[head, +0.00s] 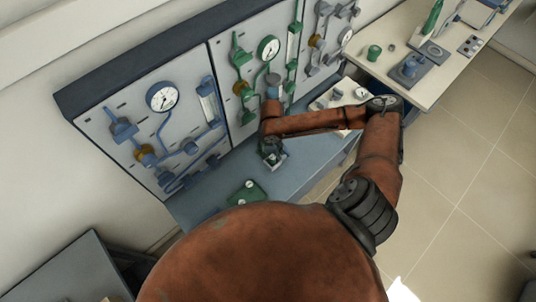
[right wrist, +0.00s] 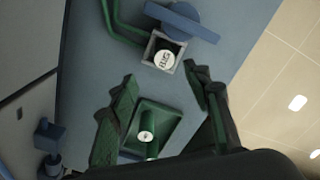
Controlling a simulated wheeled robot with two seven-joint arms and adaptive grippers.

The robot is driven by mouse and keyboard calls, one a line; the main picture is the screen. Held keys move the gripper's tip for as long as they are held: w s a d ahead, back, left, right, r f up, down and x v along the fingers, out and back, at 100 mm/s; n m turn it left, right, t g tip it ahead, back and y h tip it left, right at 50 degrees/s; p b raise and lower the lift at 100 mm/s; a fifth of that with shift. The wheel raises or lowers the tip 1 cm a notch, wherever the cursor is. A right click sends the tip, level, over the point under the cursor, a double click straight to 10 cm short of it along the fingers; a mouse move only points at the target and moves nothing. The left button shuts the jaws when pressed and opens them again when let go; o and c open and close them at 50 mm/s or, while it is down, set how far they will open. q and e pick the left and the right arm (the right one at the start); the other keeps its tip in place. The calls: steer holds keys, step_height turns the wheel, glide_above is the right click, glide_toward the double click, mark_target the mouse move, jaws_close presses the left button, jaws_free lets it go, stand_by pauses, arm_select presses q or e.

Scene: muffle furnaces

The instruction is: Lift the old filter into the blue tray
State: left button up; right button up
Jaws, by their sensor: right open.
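My right gripper (head: 272,150) is over the blue-grey bench below the green panel. In the right wrist view it (right wrist: 160,76) is open, its two green fingers apart with nothing between them. Just beyond the fingertips, a round white cap with dark lettering (right wrist: 165,57) sits in a square grey holder; I cannot read the lettering surely, so whether it is the old filter is unclear. A green tray (right wrist: 176,112) lies nearer the wrist, holding a green cylinder with a white end (right wrist: 147,137). I see no clearly blue tray. My left gripper is not in view.
Gauge panels with blue (head: 162,97) and green (head: 268,48) fittings stand behind the bench (head: 205,190). A blue valve handle (right wrist: 182,20) is close beyond the holder. A pale tray of parts (head: 340,95) lies to the right, before a cream table (head: 440,85).

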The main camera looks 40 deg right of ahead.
mark_target(273, 157)
steer(key=f, duration=0.3)
steer(key=d+f, duration=0.1)
steer(key=f, duration=0.1)
steer(key=shift+s, duration=0.25)
steer(key=shift+w+f, duration=0.1)
steer(key=shift+f, duration=1.1)
steer(key=shift+a, duration=0.1)
steer(key=c, duration=1.2)
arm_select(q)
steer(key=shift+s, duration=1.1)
arm_select(e)
jaws_close()
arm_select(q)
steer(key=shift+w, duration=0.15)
arm_select(e)
steer(key=shift+r, duration=0.1)
